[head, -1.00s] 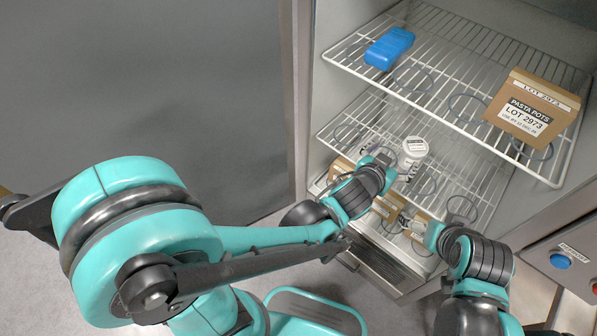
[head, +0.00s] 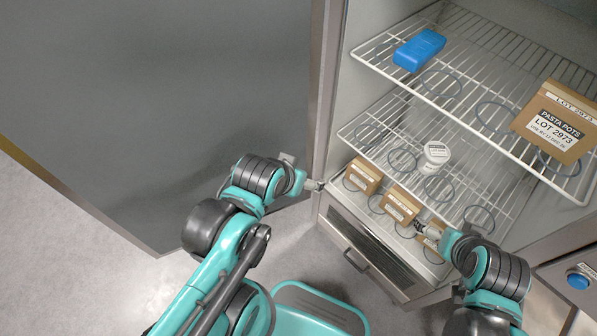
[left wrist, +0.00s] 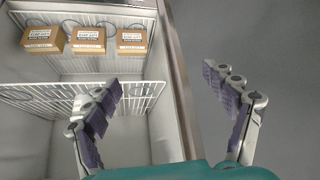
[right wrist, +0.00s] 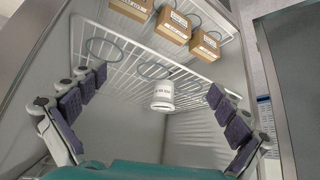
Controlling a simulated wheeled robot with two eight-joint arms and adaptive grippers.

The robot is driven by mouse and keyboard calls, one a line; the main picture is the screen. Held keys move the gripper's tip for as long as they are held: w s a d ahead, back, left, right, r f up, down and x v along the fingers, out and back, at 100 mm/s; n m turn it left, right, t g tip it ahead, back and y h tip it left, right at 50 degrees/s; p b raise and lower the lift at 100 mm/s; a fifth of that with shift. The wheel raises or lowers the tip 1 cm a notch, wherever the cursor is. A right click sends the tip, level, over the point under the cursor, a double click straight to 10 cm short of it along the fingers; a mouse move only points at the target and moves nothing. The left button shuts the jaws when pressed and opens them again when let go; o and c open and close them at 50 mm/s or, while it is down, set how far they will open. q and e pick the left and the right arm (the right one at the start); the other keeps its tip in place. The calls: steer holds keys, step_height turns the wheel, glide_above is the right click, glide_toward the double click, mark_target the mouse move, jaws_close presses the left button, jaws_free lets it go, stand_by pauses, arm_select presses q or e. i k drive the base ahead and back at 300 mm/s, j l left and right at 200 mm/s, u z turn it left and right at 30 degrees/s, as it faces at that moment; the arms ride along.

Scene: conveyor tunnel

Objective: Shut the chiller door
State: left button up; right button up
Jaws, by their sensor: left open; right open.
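The chiller door (head: 170,110) is a large grey panel standing open at the left in the head view. The chiller (head: 345,110) stands open on the right with its wire shelves showing. My left gripper (head: 316,186) is open and empty, low by the front corner where door and chiller meet. In the left wrist view my left gripper (left wrist: 163,80) has its fingers spread either side of the chiller's front edge (left wrist: 180,85), apart from the door as far as I can tell. My right gripper (right wrist: 157,80) is open and empty, at the chiller's lower opening.
A blue block (head: 419,49) and a pasta pots box (head: 556,121) sit on the upper shelf. A white tub (head: 436,154) is on the shelf below. Several small boxes (head: 401,205) stand at the bottom. A blue button (head: 578,281) is at right. Floor (head: 90,260) lies clear below the door.

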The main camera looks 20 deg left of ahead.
mark_target(137, 113)
steer(key=k+j+z, duration=0.5)
steer(key=j, duration=0.4)
steer(key=k+j+z, duration=0.45)
steer(key=j, duration=0.35)
steer(key=k+j+z, duration=0.5)
steer(key=k, duration=0.3)
steer(key=k+j+z, duration=0.2)
steer(key=k+z, duration=0.3)
steer(key=k, duration=0.25)
steer(key=i+j+u, duration=0.15)
steer(key=j, duration=0.15)
steer(key=j+u, duration=0.2)
steer(key=j, duration=0.15)
steer(key=i+j+u, duration=0.15)
steer(key=i+j+z, duration=0.1)
steer(key=j, duration=0.2)
steer(key=i+j+z, duration=0.2)
steer(key=i+j, duration=0.15)
steer(key=j, duration=0.25)
steer(key=k+j+z, duration=0.1)
steer(key=k+z, duration=0.3)
steer(key=k+j+z, duration=0.1)
steer(key=j, duration=0.3)
steer(key=k+j, duration=0.15)
steer(key=j, duration=0.25)
steer(key=k+j+z, duration=0.15)
steer(key=j, duration=0.25)
steer(key=k+j+z, duration=0.1)
steer(key=j, duration=0.3)
steer(key=k, duration=0.1)
